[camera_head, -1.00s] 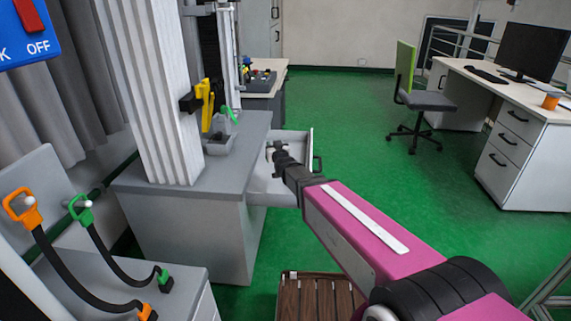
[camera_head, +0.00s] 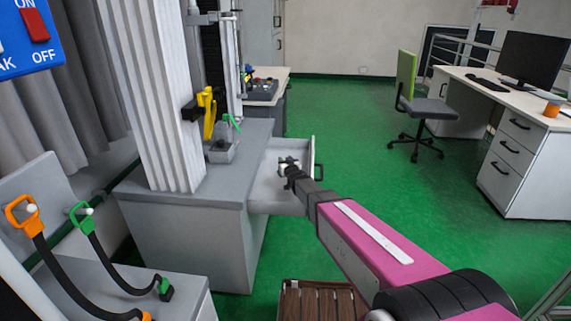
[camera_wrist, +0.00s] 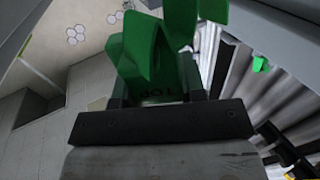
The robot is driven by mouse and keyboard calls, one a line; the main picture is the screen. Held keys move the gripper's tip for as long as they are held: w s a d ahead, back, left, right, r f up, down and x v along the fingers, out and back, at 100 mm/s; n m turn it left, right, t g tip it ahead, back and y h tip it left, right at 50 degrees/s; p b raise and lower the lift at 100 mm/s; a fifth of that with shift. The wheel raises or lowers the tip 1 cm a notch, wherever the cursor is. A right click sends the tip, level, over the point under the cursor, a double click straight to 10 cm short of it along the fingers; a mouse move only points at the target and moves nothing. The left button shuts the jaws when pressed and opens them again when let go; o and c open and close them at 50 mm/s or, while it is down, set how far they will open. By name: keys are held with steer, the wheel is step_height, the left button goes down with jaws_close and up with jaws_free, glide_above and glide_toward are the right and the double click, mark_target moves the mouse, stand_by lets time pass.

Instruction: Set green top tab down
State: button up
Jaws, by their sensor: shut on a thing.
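My gripper (camera_wrist: 160,88) is shut on the green top tab (camera_wrist: 150,60), which carries the dark letters TOP near its lower edge in the wrist view. The tab stands up between the two dark fingers, and its upper end runs out of the picture. In the head view my gripper (camera_head: 291,170) is over the open drawer (camera_head: 268,188) at the side of the grey bench. I cannot make out the held tab in the head view. Whether it touches anything below cannot be told.
The grey bench (camera_head: 190,200) carries a ribbed column (camera_head: 150,95), a yellow clamp (camera_head: 208,112) and a small grey box (camera_head: 222,150) with a green piece (camera_head: 233,123). A wooden crate (camera_head: 318,300) is on the floor below my arm.

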steer(key=shift+f, duration=0.45)
steer(key=shift+f, duration=0.35)
steer(key=shift+f, duration=0.4)
steer(key=o, duration=0.9)
steer(key=shift+f, duration=0.15)
steer(key=r+v, duration=0.1)
steer(key=v, duration=0.6)
steer(key=shift+s+r, duration=0.3)
